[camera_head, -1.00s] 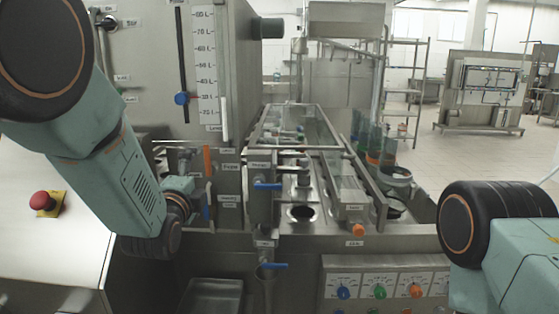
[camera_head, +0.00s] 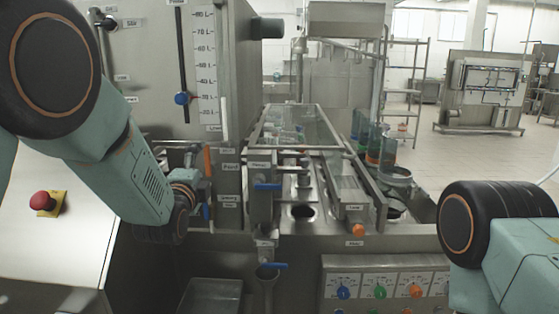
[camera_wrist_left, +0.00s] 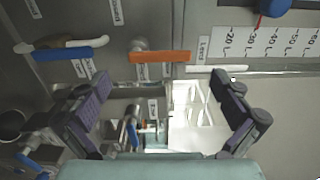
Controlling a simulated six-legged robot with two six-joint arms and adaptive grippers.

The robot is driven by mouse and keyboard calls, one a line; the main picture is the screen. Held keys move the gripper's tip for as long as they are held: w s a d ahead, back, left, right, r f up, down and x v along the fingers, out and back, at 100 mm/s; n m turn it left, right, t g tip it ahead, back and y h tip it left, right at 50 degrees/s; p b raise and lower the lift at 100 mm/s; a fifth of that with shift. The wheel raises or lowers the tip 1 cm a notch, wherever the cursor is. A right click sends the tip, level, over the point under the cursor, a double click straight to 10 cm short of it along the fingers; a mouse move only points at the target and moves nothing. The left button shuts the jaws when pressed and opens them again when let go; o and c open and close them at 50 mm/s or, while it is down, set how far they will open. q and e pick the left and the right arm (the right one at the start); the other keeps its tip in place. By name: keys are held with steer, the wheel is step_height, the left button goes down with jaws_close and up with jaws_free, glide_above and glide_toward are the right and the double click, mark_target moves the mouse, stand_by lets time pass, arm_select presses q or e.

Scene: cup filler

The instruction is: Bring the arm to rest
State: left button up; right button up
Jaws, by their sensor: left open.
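My left arm comes in from the left in the head view, bent at its black elbow. My left gripper (camera_head: 195,184) is in front of the valve panel and is mostly hidden by its own wrist. In the left wrist view my left gripper (camera_wrist_left: 166,106) has its two dark fingers spread wide, with nothing between them. Beyond the fingers are an orange handle (camera_wrist_left: 160,57) and a blue handle (camera_wrist_left: 72,53), both apart from the fingers. My right arm shows at the lower right of the head view; its gripper is out of frame.
The steel tank with a litre scale (camera_head: 205,70) and blue slider knob (camera_head: 182,98) stands behind my left arm. Blue-handled valves (camera_head: 267,187) are right of my left gripper. A red button (camera_head: 41,201) is on the left panel. Coloured dials (camera_head: 380,292) line the front.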

mark_target(207, 162)
arm_select(q)
steer(key=w, duration=0.4)
steer(key=shift+w, duration=0.2)
steer(key=shift+w+n, duration=0.15)
steer(key=shift+n, duration=0.15)
steer(key=n+p, duration=0.1)
steer(key=n, duration=0.1)
steer(key=a+n+p, duration=0.1)
steer(key=n, duration=0.1)
steer(key=n+p, duration=0.1)
steer(key=n, duration=0.1)
steer(key=shift+a+f, duration=0.3)
steer(key=shift+a, duration=0.1)
steer(key=shift+a+f+n+p, duration=0.25)
steer(key=shift+f+n+p, duration=0.25)
steer(key=shift+n, duration=1.25)
steer(key=shift+a+f+n+p, duration=0.3)
steer(key=shift+n+p, duration=0.4)
steer(key=shift+n, duration=1.1)
steer(key=shift+a+f+n+p, duration=0.25)
steer(key=shift+f+n+p, duration=0.25)
steer(key=shift+n, duration=1.25)
steer(key=shift+r, duration=0.1)
